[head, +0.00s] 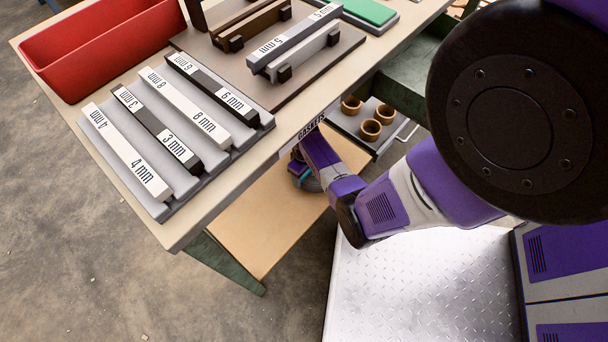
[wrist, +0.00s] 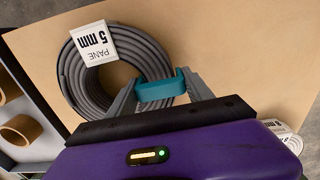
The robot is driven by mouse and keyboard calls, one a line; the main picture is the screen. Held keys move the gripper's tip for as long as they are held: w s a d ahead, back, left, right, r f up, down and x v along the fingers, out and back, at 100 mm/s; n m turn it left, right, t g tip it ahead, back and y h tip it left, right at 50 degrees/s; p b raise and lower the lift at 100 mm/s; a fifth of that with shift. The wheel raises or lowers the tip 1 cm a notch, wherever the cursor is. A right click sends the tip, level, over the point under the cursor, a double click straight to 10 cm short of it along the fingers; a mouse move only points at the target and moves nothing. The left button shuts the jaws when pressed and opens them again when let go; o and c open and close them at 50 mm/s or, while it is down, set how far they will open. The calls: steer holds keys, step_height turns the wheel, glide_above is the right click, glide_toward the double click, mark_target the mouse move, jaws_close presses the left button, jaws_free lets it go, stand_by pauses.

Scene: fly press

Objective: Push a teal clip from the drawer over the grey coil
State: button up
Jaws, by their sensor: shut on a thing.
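The grey coil (wrist: 75,80) lies on a wooden board and bears a white tag reading "PANE 5 mm" in the wrist view. A teal clip (wrist: 160,87) is between the two grey fingers of my gripper (wrist: 160,92), which is shut on it. The clip lies across the coil's lower-right side; I cannot tell whether it is fully seated around the strands. The open drawer (head: 384,144) holds several brown rings.
The wooden lower shelf (head: 262,225) has bare room around the coil. A pale coil (wrist: 287,132) shows at the wrist view's right edge. Above, the bench (head: 170,232) carries labelled bars and a red bin (head: 100,55). A green bench leg (head: 225,262) stands at left.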

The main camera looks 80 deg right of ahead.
steer(key=shift+f+b, duration=0.55)
steer(key=shift+f, duration=0.2)
stand_by(0.7)
steer(key=o, duration=1.4)
steer(key=shift+o, duration=0.3)
steer(key=shift+o, duration=1.4)
steer(key=shift+r+p, duration=3.6)
steer(key=shift+p, duration=0.05)
